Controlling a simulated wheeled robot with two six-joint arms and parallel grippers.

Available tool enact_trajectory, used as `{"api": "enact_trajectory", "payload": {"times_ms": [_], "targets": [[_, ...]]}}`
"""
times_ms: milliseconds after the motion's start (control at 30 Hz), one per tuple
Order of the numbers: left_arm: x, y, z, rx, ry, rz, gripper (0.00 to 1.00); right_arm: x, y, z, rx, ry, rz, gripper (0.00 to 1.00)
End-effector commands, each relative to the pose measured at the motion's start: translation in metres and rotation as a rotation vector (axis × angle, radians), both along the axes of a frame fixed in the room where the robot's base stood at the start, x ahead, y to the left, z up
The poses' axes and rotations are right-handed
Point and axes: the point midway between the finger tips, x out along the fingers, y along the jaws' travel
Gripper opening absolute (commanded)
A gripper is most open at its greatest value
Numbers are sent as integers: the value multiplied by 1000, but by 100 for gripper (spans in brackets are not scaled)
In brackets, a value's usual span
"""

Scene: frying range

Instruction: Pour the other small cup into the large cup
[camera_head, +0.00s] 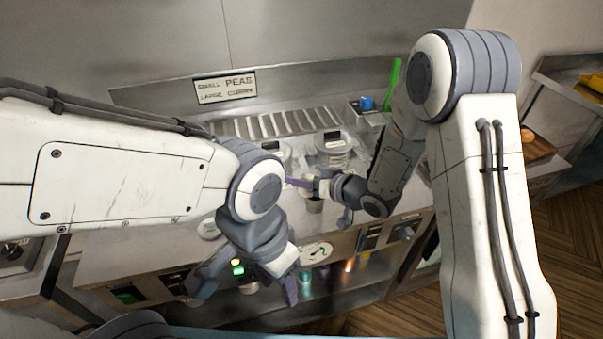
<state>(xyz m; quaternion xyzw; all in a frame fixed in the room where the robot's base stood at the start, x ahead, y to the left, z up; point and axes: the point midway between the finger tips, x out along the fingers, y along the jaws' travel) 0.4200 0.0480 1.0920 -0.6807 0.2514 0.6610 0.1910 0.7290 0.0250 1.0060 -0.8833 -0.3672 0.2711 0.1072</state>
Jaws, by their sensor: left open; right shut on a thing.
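My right gripper (317,198) is shut on a small dark cup (314,206) near the counter's front edge. The cup looks roughly upright; its contents are too small to make out. My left gripper (245,288) is open and empty, with its fingers pointing down in front of the counter's front panel. Behind the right gripper stand two clear containers with dark labels, one on the left (273,152) and one on the right (336,150). I cannot tell which is the large cup. A pale round container (208,229) shows partly behind my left arm.
A slotted metal rack (275,124) lies at the back of the counter. A sign (225,87) with "small peas, large curry" hangs above it. A blue object (367,103) and a green-handled utensil (393,80) are at the back right. My arms hide much of the counter.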

Motion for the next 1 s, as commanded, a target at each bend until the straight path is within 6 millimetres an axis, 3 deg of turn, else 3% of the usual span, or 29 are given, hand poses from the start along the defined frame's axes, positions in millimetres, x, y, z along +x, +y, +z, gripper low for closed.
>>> {"api": "enact_trajectory", "payload": {"times_ms": [767, 1000], "targets": [[0, 0, 59, 0, 0, 2, 50, 0, 0, 4, 373, 416, -1, 22], [0, 0, 71, 0, 0, 3, 50, 2, -3, -1, 590, 655, 0, 22]]}}
